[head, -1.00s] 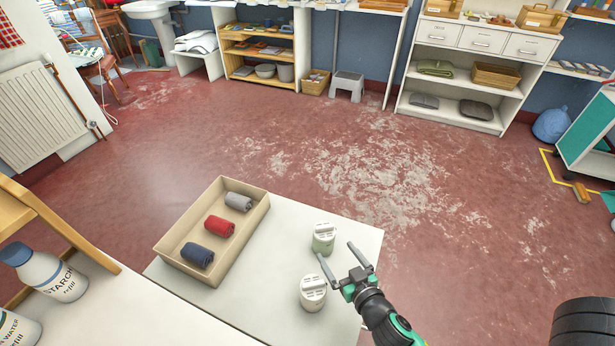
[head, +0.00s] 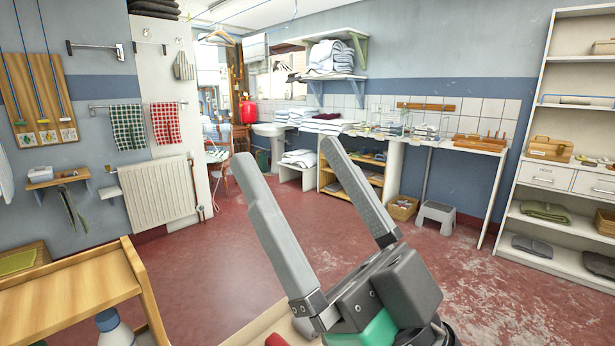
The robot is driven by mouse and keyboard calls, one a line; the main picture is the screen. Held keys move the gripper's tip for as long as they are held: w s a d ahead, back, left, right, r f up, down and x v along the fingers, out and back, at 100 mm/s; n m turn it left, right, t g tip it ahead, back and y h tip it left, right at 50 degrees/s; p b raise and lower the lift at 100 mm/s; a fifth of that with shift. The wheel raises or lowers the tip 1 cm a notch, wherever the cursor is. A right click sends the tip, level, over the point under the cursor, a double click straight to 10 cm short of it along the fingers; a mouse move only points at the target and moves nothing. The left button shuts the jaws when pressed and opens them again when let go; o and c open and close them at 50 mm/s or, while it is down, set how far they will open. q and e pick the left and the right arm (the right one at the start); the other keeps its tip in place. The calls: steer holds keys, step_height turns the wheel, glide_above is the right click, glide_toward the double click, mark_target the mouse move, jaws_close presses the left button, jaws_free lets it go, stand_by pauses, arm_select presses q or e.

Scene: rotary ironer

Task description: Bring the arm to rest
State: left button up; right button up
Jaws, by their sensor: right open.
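My right gripper (head: 312,205) is large and close to the camera in the head view. Its two grey fingers point up and to the left, spread well apart with nothing between them. It is raised in front of the room, clear of any surface. Below it, a small part of the beige tray (head: 262,328) shows at the bottom edge, with a bit of a red roll (head: 276,340) in it. The rest of the tray is hidden by the gripper or out of the picture. My left gripper is not in view.
A wooden trolley (head: 70,290) stands at the lower left, with a bottle (head: 112,328) beneath its top. A radiator (head: 157,192) and towels are on the left wall. Shelves (head: 560,120) stand at the right. The red floor (head: 215,260) between is open.

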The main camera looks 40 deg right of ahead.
step_height(320, 180, up, 43)
steer(key=p, duration=4.2)
steer(key=shift+s+f+y, duration=0.15)
steer(key=shift+f+y, duration=0.05)
steer(key=shift+y, duration=0.1)
steer(key=shift+a, duration=0.1)
